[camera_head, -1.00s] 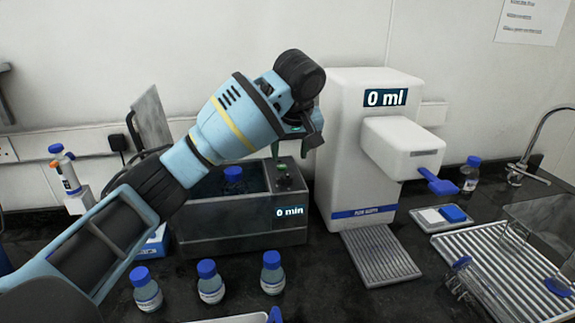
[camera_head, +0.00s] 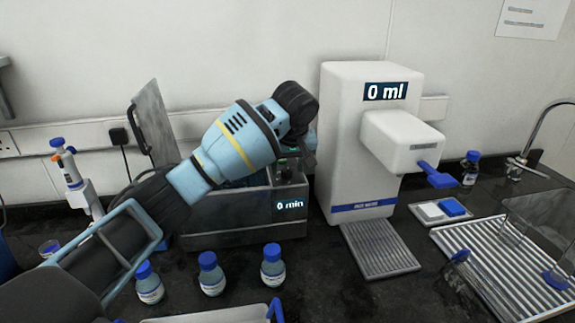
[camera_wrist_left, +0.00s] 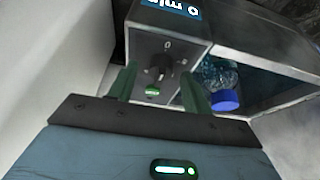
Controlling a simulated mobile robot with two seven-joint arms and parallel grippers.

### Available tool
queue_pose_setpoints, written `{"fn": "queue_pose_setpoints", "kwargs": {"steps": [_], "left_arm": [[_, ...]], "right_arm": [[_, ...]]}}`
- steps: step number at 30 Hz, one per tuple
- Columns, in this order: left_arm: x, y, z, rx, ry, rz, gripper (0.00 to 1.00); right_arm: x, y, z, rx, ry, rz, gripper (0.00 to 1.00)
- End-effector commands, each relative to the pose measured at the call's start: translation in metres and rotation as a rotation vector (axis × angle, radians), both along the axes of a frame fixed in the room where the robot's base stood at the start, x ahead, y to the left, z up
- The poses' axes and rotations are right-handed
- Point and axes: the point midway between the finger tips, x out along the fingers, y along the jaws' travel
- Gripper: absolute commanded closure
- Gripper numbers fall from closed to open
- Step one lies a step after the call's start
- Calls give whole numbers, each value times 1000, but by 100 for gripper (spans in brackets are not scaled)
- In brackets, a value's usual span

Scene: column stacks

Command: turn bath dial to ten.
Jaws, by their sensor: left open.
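The water bath (camera_head: 240,222) is a dark grey tank on the bench, and its display (camera_head: 290,204) reads 0 min. The bath dial (camera_wrist_left: 159,68) is a black knob on the control panel, with a 0 mark at its edge, in the left wrist view. My left gripper (camera_head: 290,163) is above the control panel in the head view. In the wrist view its two green fingers (camera_wrist_left: 160,88) are open on either side of the dial; I cannot tell whether they touch it. A bottle with a blue cap (camera_wrist_left: 224,100) lies in the bath. My right gripper is not in view.
Several blue-capped bottles (camera_head: 211,278) stand in front of the bath. A white dispenser (camera_head: 345,150) reading 0 ml stands close to its right. The open lid (camera_head: 155,125) rises behind on the left. A pipette stand (camera_head: 80,190) is at left.

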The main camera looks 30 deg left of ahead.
Motion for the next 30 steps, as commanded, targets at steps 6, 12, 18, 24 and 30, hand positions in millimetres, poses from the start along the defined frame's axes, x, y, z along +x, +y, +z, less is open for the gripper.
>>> {"fn": "queue_pose_setpoints", "kwargs": {"steps": [6,12,18,24,30], "left_arm": [[0,0,0,1,1,0,56],[0,0,0,1,1,0,82],[0,0,0,0,1,-1,95],[0,1,0,-1,0,-37,95],[-1,1,0,-1,1,-145,95]], "right_arm": [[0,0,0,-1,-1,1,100],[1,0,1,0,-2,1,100],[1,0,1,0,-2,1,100],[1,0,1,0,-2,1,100],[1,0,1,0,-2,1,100]]}}
